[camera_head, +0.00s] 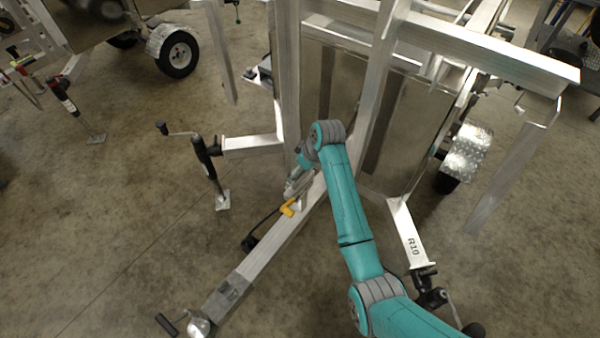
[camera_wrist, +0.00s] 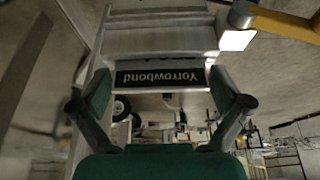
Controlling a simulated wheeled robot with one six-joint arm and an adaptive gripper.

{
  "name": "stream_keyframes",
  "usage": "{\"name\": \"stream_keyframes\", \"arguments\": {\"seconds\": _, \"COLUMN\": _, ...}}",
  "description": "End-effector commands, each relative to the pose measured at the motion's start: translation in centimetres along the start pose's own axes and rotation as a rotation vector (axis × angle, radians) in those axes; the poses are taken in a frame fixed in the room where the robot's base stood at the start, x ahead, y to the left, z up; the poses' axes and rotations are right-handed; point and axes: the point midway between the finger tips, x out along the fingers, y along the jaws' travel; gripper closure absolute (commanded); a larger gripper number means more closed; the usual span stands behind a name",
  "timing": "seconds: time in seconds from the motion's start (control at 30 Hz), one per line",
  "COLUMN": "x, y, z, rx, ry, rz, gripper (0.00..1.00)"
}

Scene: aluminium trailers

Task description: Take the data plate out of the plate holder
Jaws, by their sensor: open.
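In the wrist view, a black data plate (camera_wrist: 160,78) with pale lettering, upside down in the picture, sits against pale metal that seems to be the plate holder (camera_wrist: 160,62). The holder's exact edges are hard to make out. My gripper (camera_wrist: 160,101) is open, with one finger to each side of the plate's lower part in the picture. Nothing is held, and I cannot tell whether the fingers touch the plate. In the head view, my gripper (camera_head: 296,187) is small, above the trailer's drawbar; the plate cannot be made out there.
A yellow part (camera_head: 288,207) sits by the drawbar (camera_head: 262,254) and also shows at the wrist view's top right (camera_wrist: 285,25). Aluminium uprights (camera_head: 287,75) stand close to my arm. A jack stand (camera_head: 212,170) is at left. Concrete floor at lower left is mostly clear.

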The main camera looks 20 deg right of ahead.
Motion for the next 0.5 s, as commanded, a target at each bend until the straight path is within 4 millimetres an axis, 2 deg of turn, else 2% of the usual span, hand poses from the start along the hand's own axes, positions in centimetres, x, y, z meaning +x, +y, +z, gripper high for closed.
{"name": "stream_keyframes", "arguments": {"seconds": 0.13, "x": -0.03, "y": 0.01, "z": -0.01, "rx": 0.0, "ry": 0.0, "rz": 0.0, "gripper": 0.0}}
{"name": "stream_keyframes", "arguments": {"seconds": 0.17, "x": -0.03, "y": 0.01, "z": -0.01, "rx": 0.0, "ry": 0.0, "rz": 0.0, "gripper": 0.05}}
{"name": "stream_keyframes", "arguments": {"seconds": 0.3, "x": -0.04, "y": 0.01, "z": 0.0, "rx": 0.0, "ry": 0.0, "rz": 0.0, "gripper": 0.4}}
{"name": "stream_keyframes", "arguments": {"seconds": 0.33, "x": -0.04, "y": 0.01, "z": 0.0, "rx": 0.0, "ry": 0.0, "rz": 0.0, "gripper": 0.43}}
{"name": "stream_keyframes", "arguments": {"seconds": 0.5, "x": -0.05, "y": 0.01, "z": 0.0, "rx": 0.0, "ry": 0.0, "rz": 0.0, "gripper": 0.43}}
